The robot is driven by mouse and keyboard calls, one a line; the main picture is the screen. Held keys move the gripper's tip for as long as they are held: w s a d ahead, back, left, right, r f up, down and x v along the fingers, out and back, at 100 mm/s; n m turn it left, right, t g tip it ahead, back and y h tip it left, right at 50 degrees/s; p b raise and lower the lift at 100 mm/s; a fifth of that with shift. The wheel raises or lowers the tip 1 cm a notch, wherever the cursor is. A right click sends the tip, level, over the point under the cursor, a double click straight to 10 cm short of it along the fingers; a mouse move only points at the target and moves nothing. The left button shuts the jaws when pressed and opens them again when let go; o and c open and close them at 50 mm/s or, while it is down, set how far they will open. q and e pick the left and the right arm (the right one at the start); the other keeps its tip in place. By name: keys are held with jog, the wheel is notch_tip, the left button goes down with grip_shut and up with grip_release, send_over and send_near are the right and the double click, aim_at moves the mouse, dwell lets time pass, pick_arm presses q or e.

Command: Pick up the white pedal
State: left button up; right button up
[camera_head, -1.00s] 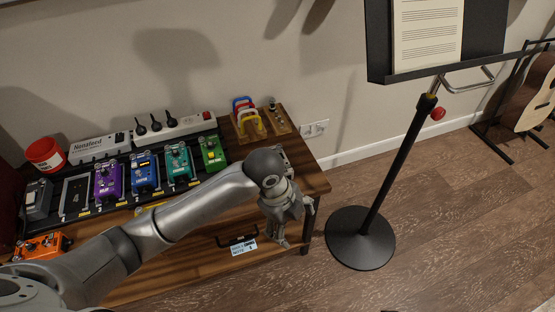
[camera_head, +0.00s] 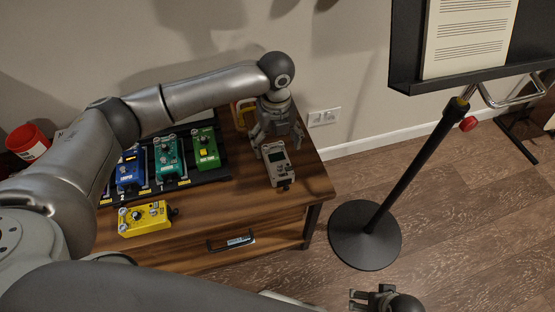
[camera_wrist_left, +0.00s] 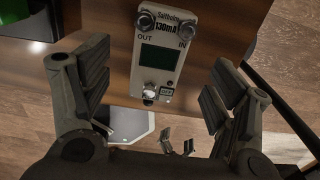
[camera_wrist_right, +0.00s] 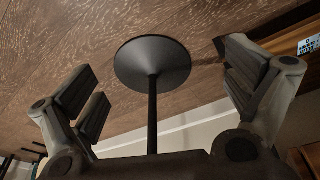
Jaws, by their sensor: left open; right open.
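The white pedal (camera_head: 278,165) lies on the wooden table near its right end, beyond the pedalboard. It has a dark screen and knobs, and it also shows in the left wrist view (camera_wrist_left: 165,50) with its face toward the camera. My left gripper (camera_head: 268,147) is above the table at the pedal's far end; in the left wrist view its open fingers (camera_wrist_left: 158,100) stand on either side of the pedal's near end, apart from it. My right gripper (camera_head: 365,296) is open and empty, low at the bottom of the head view, over the floor; its fingers (camera_wrist_right: 160,85) face the stand's base.
A yellow pedal (camera_head: 145,218) lies at the table's front. Blue (camera_head: 130,172), teal (camera_head: 167,160) and green (camera_head: 205,150) pedals sit on the pedalboard. A red bucket (camera_head: 27,142) is at the back left. A music stand with a round base (camera_head: 365,238) stands on the right.

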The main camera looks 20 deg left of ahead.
aim_at(277, 157)
pick_arm(q)
jog(key=shift+f, duration=0.7)
jog(key=f, duration=0.1)
jog(key=f+b, duration=0.1)
jog(key=f, duration=0.2)
jog(key=shift+s+d, duration=0.15)
jog(key=shift+s, duration=0.15)
jog(key=shift+f+b, duration=0.3)
jog(key=shift+f, duration=0.25)
pick_arm(e)
jog(key=r, duration=0.6)
jog(key=shift+w, duration=0.3)
pick_arm(q)
jog(key=c, duration=1.2)
jog(key=shift+c, duration=0.6)
jog(key=shift+r, duration=0.2)
pick_arm(e)
jog(key=shift+w, duration=0.1)
